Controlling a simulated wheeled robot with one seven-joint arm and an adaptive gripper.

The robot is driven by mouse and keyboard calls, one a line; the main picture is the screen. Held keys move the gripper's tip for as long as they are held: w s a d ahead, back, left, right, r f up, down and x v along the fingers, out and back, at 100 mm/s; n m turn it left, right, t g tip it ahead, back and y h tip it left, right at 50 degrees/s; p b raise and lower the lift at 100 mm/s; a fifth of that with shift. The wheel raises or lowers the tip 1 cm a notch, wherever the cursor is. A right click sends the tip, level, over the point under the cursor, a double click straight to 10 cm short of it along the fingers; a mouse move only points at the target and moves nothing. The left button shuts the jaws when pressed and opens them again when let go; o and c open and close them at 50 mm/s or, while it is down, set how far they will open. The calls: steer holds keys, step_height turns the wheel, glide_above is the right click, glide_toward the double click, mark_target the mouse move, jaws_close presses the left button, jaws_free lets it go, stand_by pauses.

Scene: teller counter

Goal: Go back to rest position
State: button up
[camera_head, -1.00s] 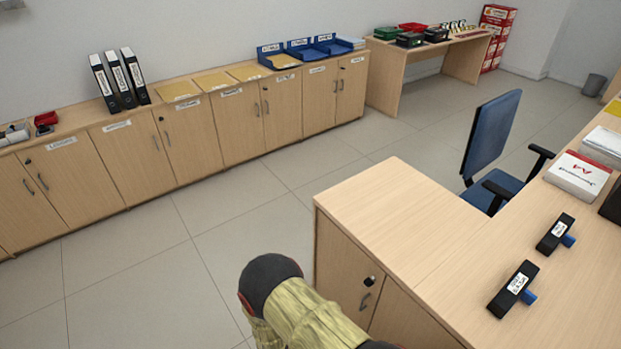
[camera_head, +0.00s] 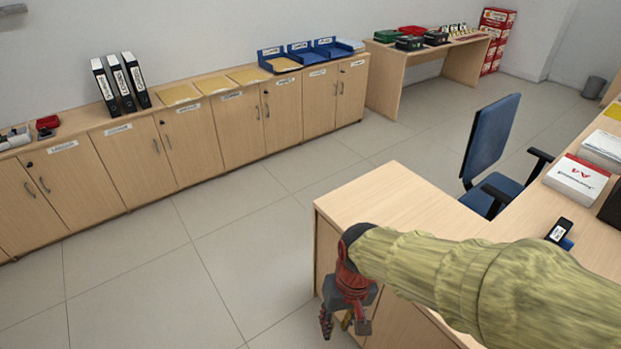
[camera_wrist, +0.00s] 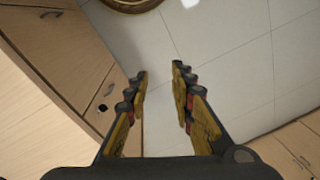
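My gripper (camera_head: 342,325) hangs at the end of my sleeved arm in the head view, in front of the near desk's cabinet side and pointing down. In the wrist view my gripper (camera_wrist: 159,75) shows its two fingers apart, with only grey floor tiles between the tips. It is open and empty. My arm crosses the right part of the head view and hides part of the desk top and its front.
The wooden desk (camera_head: 375,192) stands close beside my gripper. A black stamp (camera_head: 560,230) lies on it near a white and red paper pack (camera_head: 577,178). A blue chair (camera_head: 490,150) stands behind it. Low cabinets (camera_head: 190,140) line the wall. The tiled floor (camera_head: 190,270) at left is clear.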

steer(key=s+d+r+m+t, duration=0.1)
steer(key=s+d+r+t, duration=0.1)
steer(key=d+r, duration=0.4)
steer(key=s+d+r+m+t+h, duration=0.1)
steer(key=s+d+r+t, duration=0.1)
steer(key=d+r, duration=0.5)
step_height(320, 180, up, 4)
steer(key=shift+s+d+r+t+p, duration=0.15)
steer(key=shift+t+p, duration=0.3)
steer(key=shift+t, duration=0.45)
steer(key=shift+c, duration=0.2)
